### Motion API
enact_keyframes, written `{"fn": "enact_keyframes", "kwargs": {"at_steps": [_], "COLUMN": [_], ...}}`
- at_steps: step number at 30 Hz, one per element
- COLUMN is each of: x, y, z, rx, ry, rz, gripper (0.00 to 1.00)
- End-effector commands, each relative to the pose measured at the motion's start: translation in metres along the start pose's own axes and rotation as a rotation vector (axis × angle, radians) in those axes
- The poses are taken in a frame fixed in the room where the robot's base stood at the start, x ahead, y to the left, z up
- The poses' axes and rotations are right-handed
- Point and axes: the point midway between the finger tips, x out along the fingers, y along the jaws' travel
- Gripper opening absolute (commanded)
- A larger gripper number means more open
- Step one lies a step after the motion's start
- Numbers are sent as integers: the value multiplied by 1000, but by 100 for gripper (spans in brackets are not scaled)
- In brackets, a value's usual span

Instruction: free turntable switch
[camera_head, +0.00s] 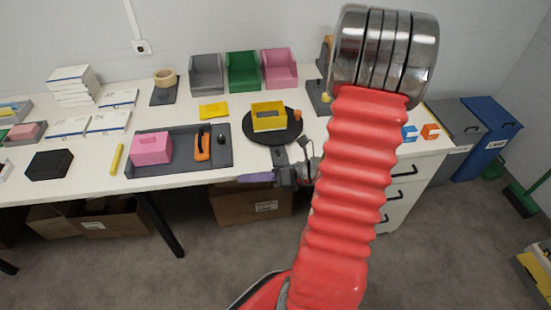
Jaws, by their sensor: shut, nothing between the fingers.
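The turntable (286,135) is a black round disc near the front edge of the table, right of the grey tray. A yellow open box (269,116) stands on it, with a small orange piece (297,113) beside the box. A dark grey block (280,156) sits at the table edge just in front of the disc; I cannot tell whether it is the switch. My gripper (284,174) is at the table's front edge, close to this block, shut and empty. Its small size and my arm hide whether it touches anything. A lavender piece (255,178) shows to its left.
Grey (206,74), green (243,72) and pink (279,68) bins stand behind. My red arm covers the table's right part. A carton (250,205) is below.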

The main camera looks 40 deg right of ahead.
Motion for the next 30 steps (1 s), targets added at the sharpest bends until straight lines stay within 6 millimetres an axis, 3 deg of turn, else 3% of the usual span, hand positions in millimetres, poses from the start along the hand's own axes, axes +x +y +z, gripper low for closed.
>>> {"fn": "enact_keyframes", "kwargs": {"at_steps": [6, 12, 17, 30], "x": [-35, -66, -77, -75], "y": [-71, -121, -136, -137], "z": [-4, -15, -20, -19], "rx": [378, 631, 706, 707], "ry": [-250, -442, -503, -504], "rz": [-90, -142, -155, -156], "gripper": [0, 0, 0, 0]}}
